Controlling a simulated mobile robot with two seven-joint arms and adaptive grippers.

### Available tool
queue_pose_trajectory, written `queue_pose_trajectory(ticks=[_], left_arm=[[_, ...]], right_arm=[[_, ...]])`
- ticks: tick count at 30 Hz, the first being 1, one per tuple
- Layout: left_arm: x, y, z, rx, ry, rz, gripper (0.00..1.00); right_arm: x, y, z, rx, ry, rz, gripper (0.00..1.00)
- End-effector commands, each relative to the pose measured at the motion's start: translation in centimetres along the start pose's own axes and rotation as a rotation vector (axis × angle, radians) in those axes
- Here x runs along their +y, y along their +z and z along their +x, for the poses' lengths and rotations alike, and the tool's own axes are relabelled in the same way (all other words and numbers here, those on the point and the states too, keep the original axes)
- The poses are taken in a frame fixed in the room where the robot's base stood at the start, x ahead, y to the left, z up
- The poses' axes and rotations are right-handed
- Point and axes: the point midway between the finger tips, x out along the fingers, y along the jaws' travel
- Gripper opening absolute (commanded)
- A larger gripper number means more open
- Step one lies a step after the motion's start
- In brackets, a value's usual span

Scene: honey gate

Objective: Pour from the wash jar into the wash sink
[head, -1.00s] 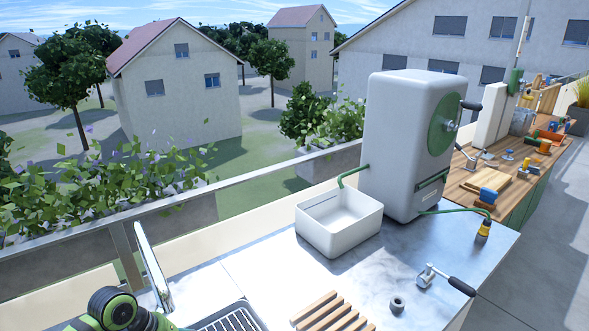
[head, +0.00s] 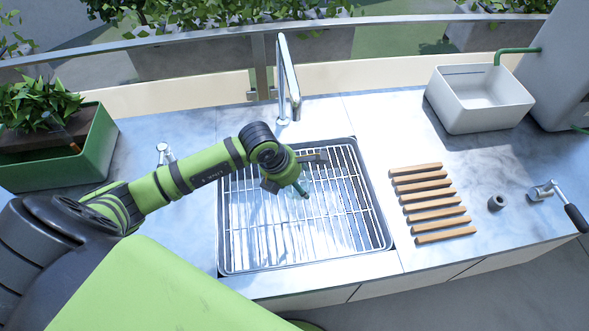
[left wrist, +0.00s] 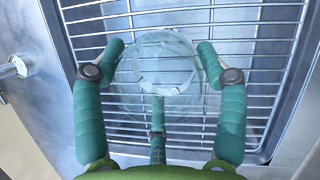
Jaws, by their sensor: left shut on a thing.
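The wash sink (head: 232,266) is a steel basin with a wire rack, set in the worktop. My left gripper (head: 298,188) is over the sink. The left wrist view shows its green fingers (left wrist: 160,62) shut around a clear glass jar (left wrist: 160,88), taken as the wash jar. The jar's round rim shows against the rack wires. It is hard to make out in the head view, and its contents and exact tilt cannot be told. My right gripper is not in view.
A tap (head: 283,75) stands behind the sink. A wooden slatted rack (head: 432,205), a small grey ring (head: 496,202) and a white tub (head: 478,105) are to the right. A green planter (head: 60,150) is at the left.

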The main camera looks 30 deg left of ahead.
Motion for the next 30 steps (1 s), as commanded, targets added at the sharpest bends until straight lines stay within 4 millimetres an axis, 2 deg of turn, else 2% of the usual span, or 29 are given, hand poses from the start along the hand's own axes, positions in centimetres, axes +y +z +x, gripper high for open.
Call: queue_pose_trajectory(ticks=[16,22,30], left_arm=[[-2.8,0.3,0.7,-0.001,0.248,-0.641,0.13],[-3.1,0.4,0.7,0.000,0.288,-0.746,0.13],[-3.2,0.4,0.7,0.000,0.293,-0.761,0.13]], right_arm=[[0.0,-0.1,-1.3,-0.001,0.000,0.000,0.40],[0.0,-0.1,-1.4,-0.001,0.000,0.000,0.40],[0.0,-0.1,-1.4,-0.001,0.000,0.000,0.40]])
